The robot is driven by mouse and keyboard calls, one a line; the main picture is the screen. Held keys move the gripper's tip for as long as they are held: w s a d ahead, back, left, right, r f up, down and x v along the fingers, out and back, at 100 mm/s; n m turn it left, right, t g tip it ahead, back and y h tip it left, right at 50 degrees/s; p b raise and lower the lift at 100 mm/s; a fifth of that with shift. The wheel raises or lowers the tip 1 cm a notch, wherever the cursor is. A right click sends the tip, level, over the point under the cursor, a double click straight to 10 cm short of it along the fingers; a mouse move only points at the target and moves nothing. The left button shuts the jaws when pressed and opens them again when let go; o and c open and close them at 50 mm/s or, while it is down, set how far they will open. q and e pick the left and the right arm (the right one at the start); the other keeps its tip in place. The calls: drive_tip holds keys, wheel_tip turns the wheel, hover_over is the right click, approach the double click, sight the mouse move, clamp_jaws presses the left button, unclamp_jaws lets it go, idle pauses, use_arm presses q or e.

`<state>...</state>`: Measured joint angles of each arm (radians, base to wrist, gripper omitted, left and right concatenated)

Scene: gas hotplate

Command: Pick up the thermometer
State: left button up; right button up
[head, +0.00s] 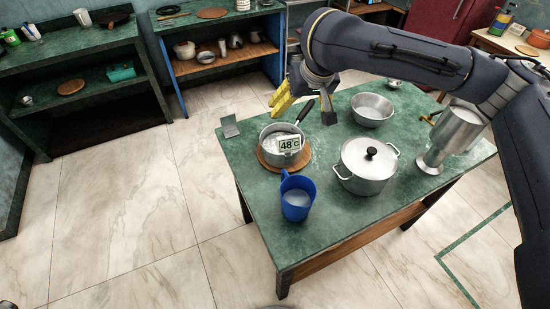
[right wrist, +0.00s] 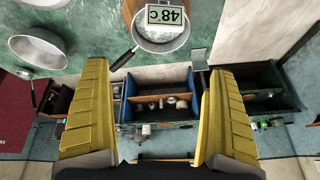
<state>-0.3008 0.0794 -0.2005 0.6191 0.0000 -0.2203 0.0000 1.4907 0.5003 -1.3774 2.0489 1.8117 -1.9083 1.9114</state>
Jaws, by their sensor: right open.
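The thermometer shows as a white display plate reading 48°C (head: 289,145) at the saucepan (head: 273,150), which stands on a round wooden board (head: 264,159) on the green table. In the right wrist view the thermometer display (right wrist: 165,14) appears upside down at the top edge, over the saucepan (right wrist: 158,44). Any stem of the thermometer is hidden or too small to tell. My right gripper (head: 302,108) hovers behind and above the saucepan, near its dark handle. Its yellow fingers are spread and empty in the right wrist view (right wrist: 158,68). My left gripper is not in view.
On the green table (head: 320,232) stand a blue mug (head: 296,203), a lidded pot (head: 366,172), a metal bowl (head: 372,110) and a tall metal vessel (head: 455,135). A small grey plate (head: 230,126) is at the far left corner. Shelves stand behind; the table's front is clear.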

sight(287, 142)
drive_tip(key=shift+h, duration=0.4)
drive_tip(key=shift+s+a+f+x, duration=0.15)
drive_tip(key=shift+s+x, duration=0.3)
drive_tip(key=shift+x, duration=2.45)
drive_tip(key=shift+s+a+f+x, duration=0.2)
drive_tip(key=shift+s+x, duration=0.25)
drive_tip(key=shift+x, duration=2.4)
drive_tip(key=shift+s+a+f+x, duration=0.15)
drive_tip(key=shift+s+x, duration=0.35)
drive_tip(key=shift+x, duration=2.4)
drive_tip(key=c, duration=1.3)
